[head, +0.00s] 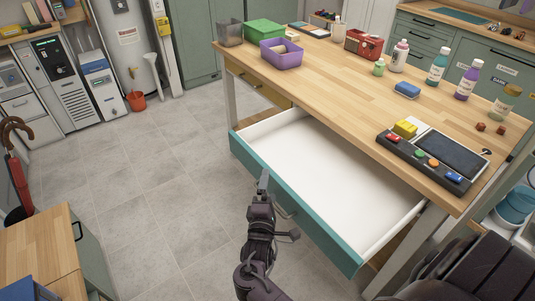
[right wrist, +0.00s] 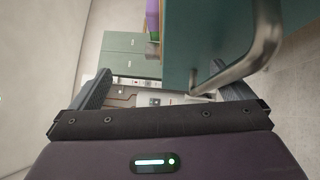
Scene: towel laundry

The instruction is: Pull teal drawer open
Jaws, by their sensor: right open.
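The teal drawer (head: 290,196) under the wooden worktable is pulled well out, and its white inside looks empty. Its metal handle (head: 284,208) is on the front panel, partly behind my right arm. My right gripper (head: 264,182) is at the outside of the drawer front, close to the handle. In the right wrist view, the gripper (right wrist: 160,92) has its fingers spread with nothing held between them. The handle (right wrist: 250,50) and the teal front (right wrist: 208,35) show there at the upper right, the handle overlapping the right finger. Contact cannot be told. My left gripper is out of view.
The worktable (head: 340,85) carries a purple bin (head: 283,58), a green bin (head: 264,33), several bottles and a control panel (head: 432,160). A yellow drawer (head: 256,83) is beside the teal one. The tiled floor (head: 140,190) left of the drawer is clear. A wooden-topped cabinet (head: 35,245) stands lower left.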

